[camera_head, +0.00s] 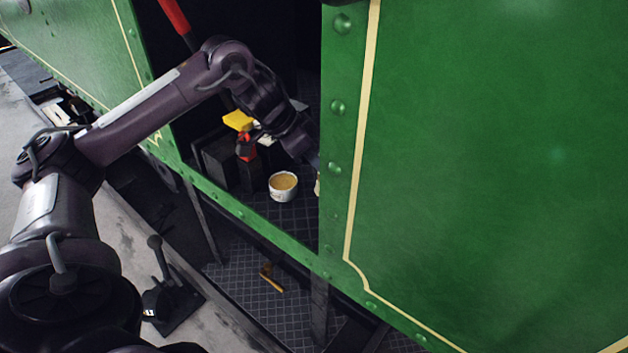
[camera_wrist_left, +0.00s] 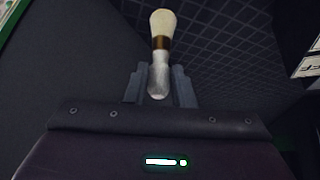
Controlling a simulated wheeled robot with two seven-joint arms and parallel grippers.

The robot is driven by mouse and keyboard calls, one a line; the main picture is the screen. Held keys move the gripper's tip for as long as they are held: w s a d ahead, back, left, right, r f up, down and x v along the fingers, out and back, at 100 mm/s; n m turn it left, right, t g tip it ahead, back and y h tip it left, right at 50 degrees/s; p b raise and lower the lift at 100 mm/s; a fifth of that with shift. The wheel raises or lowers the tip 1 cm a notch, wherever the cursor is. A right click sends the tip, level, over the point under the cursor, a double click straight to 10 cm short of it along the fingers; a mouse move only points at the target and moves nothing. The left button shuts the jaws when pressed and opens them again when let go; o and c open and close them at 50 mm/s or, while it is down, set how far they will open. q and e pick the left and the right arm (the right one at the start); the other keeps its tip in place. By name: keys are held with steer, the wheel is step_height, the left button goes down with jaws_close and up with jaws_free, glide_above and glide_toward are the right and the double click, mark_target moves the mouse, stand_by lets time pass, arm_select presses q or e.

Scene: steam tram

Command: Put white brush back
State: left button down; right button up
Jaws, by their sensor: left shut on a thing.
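The white brush (camera_wrist_left: 161,25), with a brass-coloured band and a pale rounded handle end, is held in my left gripper (camera_wrist_left: 160,84). Its bristle end points away from the gripper. In the head view my left arm reaches through the dark doorway of the green tram. The fingertips there are hidden behind the green panel's edge, and only a pale sliver of the brush (camera_head: 317,186) shows beside that edge. My right gripper is not seen.
A white tub with yellowish content (camera_head: 283,186) stands on the cab floor, left of the brush. A yellow and red object (camera_head: 240,122) is beside dark boxes. A brass-coloured tool (camera_head: 270,278) lies on the lower step. The riveted green panel (camera_head: 480,150) blocks the right side.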

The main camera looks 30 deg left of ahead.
arm_select(q)
steer(key=shift+f, duration=2.6)
steer(key=c, duration=1.2)
jaws_free()
steer(key=shift+c, duration=0.2)
steer(key=v, duration=1.2)
steer(key=shift+b, duration=0.4)
